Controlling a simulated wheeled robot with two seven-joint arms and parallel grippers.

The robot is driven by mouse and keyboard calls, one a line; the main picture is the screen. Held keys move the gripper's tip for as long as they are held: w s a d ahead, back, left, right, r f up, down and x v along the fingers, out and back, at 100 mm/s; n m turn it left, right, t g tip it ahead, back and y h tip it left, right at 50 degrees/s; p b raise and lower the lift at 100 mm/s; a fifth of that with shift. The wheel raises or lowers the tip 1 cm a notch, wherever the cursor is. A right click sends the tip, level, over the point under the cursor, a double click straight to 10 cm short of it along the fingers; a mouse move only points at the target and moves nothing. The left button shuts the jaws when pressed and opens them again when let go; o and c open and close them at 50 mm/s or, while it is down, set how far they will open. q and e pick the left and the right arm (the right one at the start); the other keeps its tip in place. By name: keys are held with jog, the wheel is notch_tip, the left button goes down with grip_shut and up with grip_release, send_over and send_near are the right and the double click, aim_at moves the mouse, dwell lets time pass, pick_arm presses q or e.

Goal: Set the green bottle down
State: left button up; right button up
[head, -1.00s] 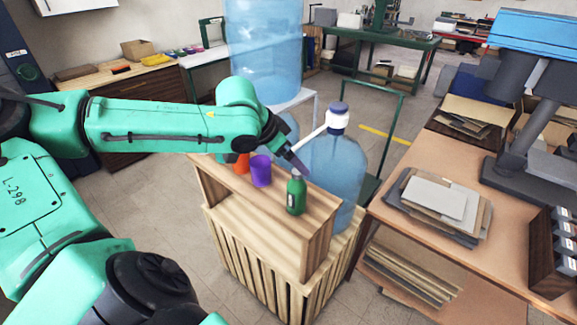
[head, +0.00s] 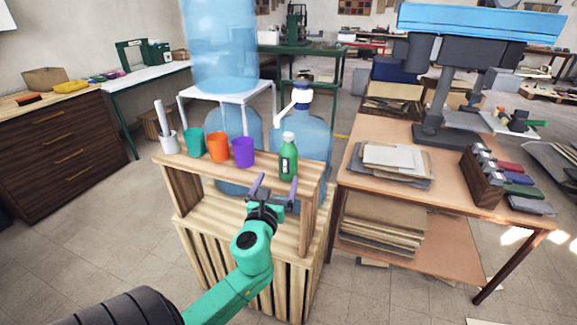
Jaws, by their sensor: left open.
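The green bottle (head: 288,160) with a pale cap stands upright on the top board of the wooden stand (head: 265,171), near its right end. My left gripper (head: 273,184) is in front of the board, just below and in front of the bottle. Its two purple fingers are spread apart with nothing between them, and they look clear of the bottle. My right gripper is not in the picture.
A purple cup (head: 243,152), an orange cup (head: 218,147), a teal cup (head: 193,142) and a white cup (head: 169,143) stand left of the bottle. Large blue water jugs (head: 302,140) stand behind. A workbench (head: 362,186) with papers is at right.

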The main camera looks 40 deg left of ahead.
aim_at(286, 158)
pick_arm(q)
jog(key=x, duration=0.7)
jog(key=shift+w+d+p, duration=0.15)
jog(key=shift+w+p, duration=0.05)
jog(key=shift+p, duration=0.15)
jog(key=shift+w+a+r, duration=0.1)
jog(key=shift+w+a, duration=0.1)
jog(key=shift+a, duration=0.05)
jog(key=w, duration=0.1)
jog(key=w+a+r+p, duration=0.1)
jog(key=shift+w+r, duration=0.1)
jog(key=shift+w, duration=0.15)
jog(key=shift+w+a+f, duration=0.25)
jog(key=shift+w, duration=0.3)
jog(key=shift+w+a+f, duration=0.2)
jog(key=shift+w+a, duration=0.05)
jog(key=shift+w, duration=0.3)
jog(key=shift+s+r, duration=0.1)
jog(key=shift+s, duration=0.1)
jog(key=c, duration=1.5)
grip_shut()
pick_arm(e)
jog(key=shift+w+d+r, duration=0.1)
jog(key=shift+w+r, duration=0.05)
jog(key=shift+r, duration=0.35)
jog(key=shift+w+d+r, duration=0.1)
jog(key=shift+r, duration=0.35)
pick_arm(q)
jog(key=shift+r, duration=0.15)
